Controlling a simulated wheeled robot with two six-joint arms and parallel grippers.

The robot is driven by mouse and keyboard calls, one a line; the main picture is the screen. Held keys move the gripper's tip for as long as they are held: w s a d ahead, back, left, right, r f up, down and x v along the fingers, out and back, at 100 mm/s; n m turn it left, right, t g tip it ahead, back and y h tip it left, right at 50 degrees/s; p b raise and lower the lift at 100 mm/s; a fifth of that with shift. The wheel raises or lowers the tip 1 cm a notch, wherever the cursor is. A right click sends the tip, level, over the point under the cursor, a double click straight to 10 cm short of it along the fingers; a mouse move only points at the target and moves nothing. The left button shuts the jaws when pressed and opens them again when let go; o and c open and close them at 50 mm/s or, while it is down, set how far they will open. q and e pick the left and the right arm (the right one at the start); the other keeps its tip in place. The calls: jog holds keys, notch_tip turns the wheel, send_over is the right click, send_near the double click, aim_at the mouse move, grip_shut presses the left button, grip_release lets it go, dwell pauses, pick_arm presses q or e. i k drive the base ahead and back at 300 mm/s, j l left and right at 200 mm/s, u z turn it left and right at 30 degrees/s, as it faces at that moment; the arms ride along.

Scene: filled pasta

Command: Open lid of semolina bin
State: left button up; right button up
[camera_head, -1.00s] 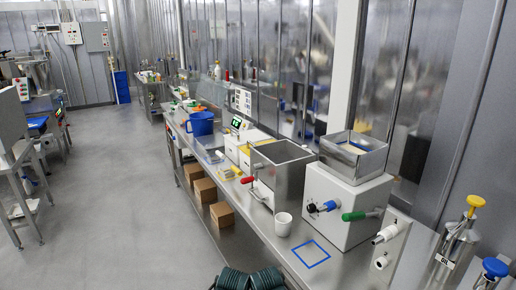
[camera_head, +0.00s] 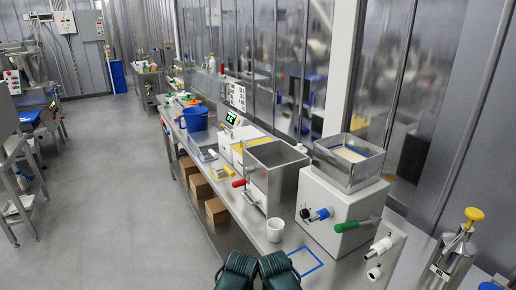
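I cannot make out a label naming the semolina bin. A steel hopper with pale contents (camera_head: 350,153) sits on a white machine (camera_head: 333,205) with a green handle, at the right of the bench. Left of it stands a square steel container (camera_head: 275,172) with a red-handled lever. White tubs (camera_head: 240,143) with something yellow at the top stand behind that container; I cannot tell whether they are lidded. Two dark green ribbed shapes show at the bottom edge, probably parts of my arms.
The long steel bench (camera_head: 243,216) runs away to the back. On it are a white cup (camera_head: 275,230), a blue outlined square (camera_head: 311,258) and a blue jug (camera_head: 194,118). Cardboard boxes (camera_head: 201,188) sit on its lower shelf. The grey floor (camera_head: 110,190) at left is clear.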

aim_at(238, 147)
jog(key=z, duration=0.45)
jog(key=i+j+z, duration=0.1)
jog(key=z, duration=0.2)
jog(key=j+z, duration=0.35)
jog(key=i+j+z, duration=0.1)
jog(key=j+z, duration=0.2)
jog(key=j, duration=0.4)
jog(key=j+z, duration=0.3)
jog(key=j, duration=0.4)
